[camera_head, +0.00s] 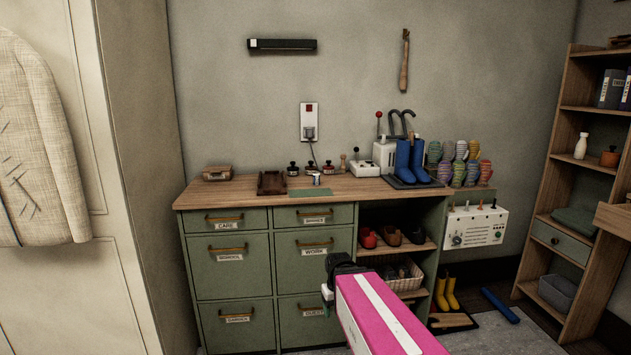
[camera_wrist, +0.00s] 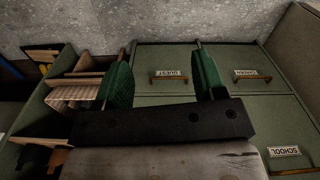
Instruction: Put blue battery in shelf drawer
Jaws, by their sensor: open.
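A small upright cylinder (camera_head: 316,179) stands at the front of the bench top, by the green mat. It may be the blue battery, but it is too small for me to tell its colour. The shelf drawer (camera_head: 558,241) is a green front with a small knob, low in the wooden shelf at right; it looks shut. My gripper (camera_head: 328,291) is in front of the bench's lower drawers, below the bench top and well left of the shelf. In the wrist view my gripper (camera_wrist: 162,58) has its two green fingers spread, with nothing between them.
The bench (camera_head: 262,189) has labelled green drawers, shut. Its top holds a brown tray (camera_head: 271,182), small bottles, a white device and blue boots (camera_head: 410,160). Shoes and a basket (camera_head: 405,277) fill its open bay.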

